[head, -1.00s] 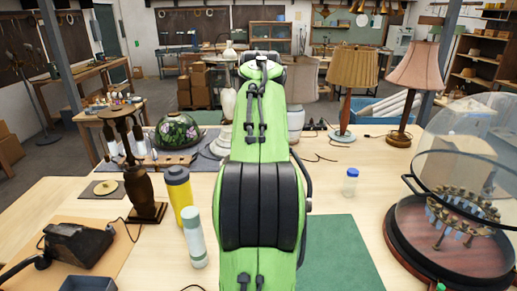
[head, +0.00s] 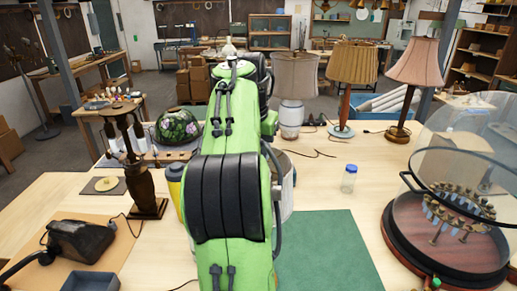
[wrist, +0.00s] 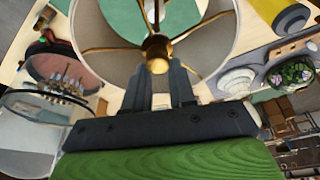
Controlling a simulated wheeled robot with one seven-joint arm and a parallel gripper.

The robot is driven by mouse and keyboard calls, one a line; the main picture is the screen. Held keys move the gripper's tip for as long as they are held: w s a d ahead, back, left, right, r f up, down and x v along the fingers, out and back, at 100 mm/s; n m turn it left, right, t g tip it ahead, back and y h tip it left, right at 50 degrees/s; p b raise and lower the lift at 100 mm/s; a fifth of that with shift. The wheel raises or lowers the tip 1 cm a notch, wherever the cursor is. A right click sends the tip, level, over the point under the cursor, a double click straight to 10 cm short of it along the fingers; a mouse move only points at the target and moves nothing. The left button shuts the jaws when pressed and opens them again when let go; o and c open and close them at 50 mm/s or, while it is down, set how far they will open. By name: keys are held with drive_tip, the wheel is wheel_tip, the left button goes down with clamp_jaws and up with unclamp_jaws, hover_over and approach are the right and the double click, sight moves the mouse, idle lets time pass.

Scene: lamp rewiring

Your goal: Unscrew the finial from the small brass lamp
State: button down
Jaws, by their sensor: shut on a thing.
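In the wrist view, my gripper (wrist: 160,84) is shut on the brass finial (wrist: 157,64), at the centre of a round pale lampshade (wrist: 222,50). Brass spokes run from the middle to the shade's rim. I cannot tell whether the finial still sits on its thread. In the head view my green arm hides the gripper, the finial and most of the lamp. Only a strip of the pale shade (head: 287,188) shows to the right of the arm. The lamp's brass body cannot be made out.
A green mat (head: 330,255) lies at the front. A small blue-capped jar (head: 349,179) and a large glass dome (head: 460,145) stand to the right. A dark wooden lamp (head: 143,185) and a partly hidden yellow flask (head: 174,190) stand left. Several shaded lamps stand behind.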

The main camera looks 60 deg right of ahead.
drive_tip(key=n+t, duration=0.1)
drive_tip(key=n, duration=0.2)
drive_tip(key=shift+s+r+n+p, duration=0.1)
drive_tip(key=shift+n+p, duration=0.25)
drive_tip(key=shift+n, duration=0.05)
drive_tip(key=shift+a+n, duration=0.1)
drive_tip(key=shift+n, duration=0.3)
drive_tip(key=shift+w+r+p, duration=0.2)
drive_tip(key=shift+r+p, duration=0.2)
drive_tip(key=shift+p, duration=0.25)
drive_tip(key=shift+r+p, duration=0.6)
drive_tip(key=shift+p, duration=0.1)
drive_tip(key=shift+r, duration=0.65)
